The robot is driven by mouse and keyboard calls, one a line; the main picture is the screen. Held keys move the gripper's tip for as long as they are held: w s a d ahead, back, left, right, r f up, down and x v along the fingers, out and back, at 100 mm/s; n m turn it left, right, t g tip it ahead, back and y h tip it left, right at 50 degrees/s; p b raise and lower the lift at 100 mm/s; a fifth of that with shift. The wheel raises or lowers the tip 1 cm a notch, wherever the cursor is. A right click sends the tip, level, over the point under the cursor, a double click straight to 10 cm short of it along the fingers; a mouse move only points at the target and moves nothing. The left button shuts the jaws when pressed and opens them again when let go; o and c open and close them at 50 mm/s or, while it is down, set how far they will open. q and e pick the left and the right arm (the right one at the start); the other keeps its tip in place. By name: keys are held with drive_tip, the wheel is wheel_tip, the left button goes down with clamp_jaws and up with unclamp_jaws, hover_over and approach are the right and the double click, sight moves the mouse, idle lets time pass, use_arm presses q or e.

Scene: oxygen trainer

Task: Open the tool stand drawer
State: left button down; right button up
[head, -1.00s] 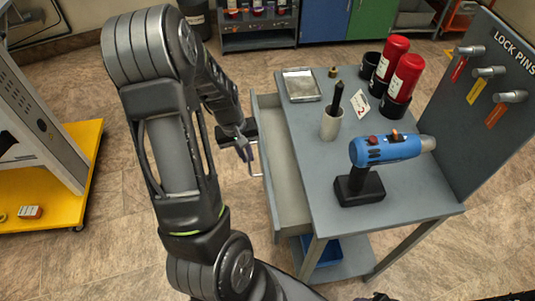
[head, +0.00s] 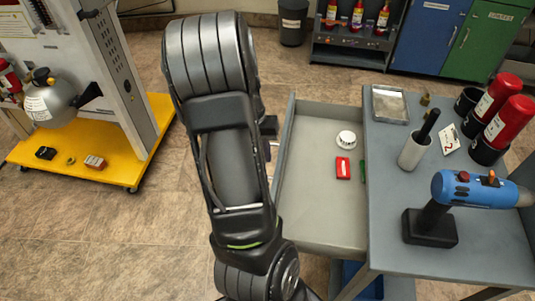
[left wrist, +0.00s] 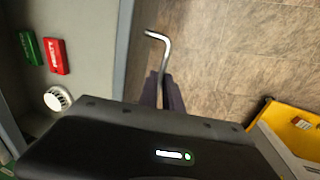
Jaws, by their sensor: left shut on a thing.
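The tool stand (head: 395,180) is the grey table at right in the head view. Its drawer (head: 308,205) is pulled far out to the left. A white round piece (head: 346,139) and a red block (head: 343,167) lie inside, with a green piece partly hidden at the table edge. In the left wrist view, my left gripper (left wrist: 161,88) is shut on the drawer's bent metal handle (left wrist: 158,37), outside the drawer front (left wrist: 122,45). In the head view my left arm hides most of the gripper and handle. My right gripper is not in view.
A yellow-based trainer (head: 130,165) stands at left. Bare floor lies between it and the drawer.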

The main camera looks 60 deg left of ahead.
use_arm(q)
drive_tip(key=c, duration=1.8)
unclamp_jaws()
wheel_tip(320, 180, up, 8)
drive_tip(key=s, duration=0.1)
drive_tip(key=shift+a+p, duration=0.35)
drive_tip(key=shift+a, duration=0.1)
drive_tip(key=shift+f, duration=0.15)
